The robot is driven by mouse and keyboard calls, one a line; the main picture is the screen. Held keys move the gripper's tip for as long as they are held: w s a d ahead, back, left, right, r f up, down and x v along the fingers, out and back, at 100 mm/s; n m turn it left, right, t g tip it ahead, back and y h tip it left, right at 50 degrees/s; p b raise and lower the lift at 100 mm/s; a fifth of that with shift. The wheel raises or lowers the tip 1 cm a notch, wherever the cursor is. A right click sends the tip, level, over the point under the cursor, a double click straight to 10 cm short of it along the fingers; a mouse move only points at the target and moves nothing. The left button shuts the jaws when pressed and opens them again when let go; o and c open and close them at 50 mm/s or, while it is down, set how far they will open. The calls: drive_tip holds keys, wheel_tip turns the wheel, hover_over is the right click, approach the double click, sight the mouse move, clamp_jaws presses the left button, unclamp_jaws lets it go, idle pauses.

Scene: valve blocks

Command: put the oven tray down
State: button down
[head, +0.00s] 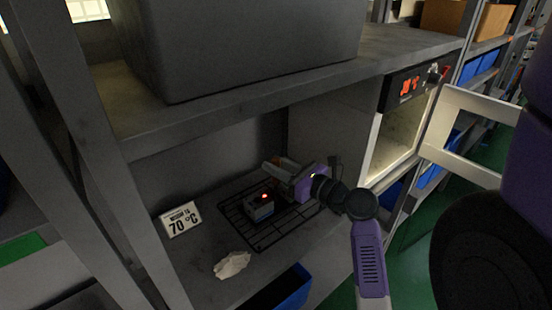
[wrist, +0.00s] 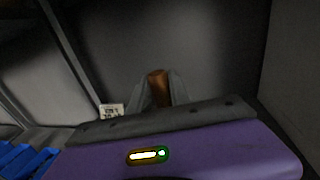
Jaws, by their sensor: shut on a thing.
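The oven tray (head: 263,240) is a black wire rack low over the grey lower shelf in the head view. Whether it touches the shelf is hard to tell. A small grey block (head: 259,208) with a red light sits on it. My gripper (head: 272,168) is at the tray's far right part, covering some of it. In the wrist view, my gripper (wrist: 158,92) is shut on a brown upright piece (wrist: 158,88), which looks like the tray's handle. The join between this piece and the tray is hidden.
A white sign (head: 180,220) reading 70 °C stands left of the tray. A crumpled white cloth (head: 232,265) lies in front. A blue bin (head: 287,290) is below. The upper shelf (head: 215,115) hangs overhead. The oven (head: 398,135) at right has its door (head: 462,150) open.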

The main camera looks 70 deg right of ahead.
drive_tip(key=shift+f, duration=0.75)
drive_tip(key=c, duration=1.2)
unclamp_jaws()
drive_tip(key=shift+f, duration=0.2)
drive_tip(key=shift+r, duration=0.15)
drive_tip(key=b+v, duration=0.1)
drive_tip(key=v, duration=1.1)
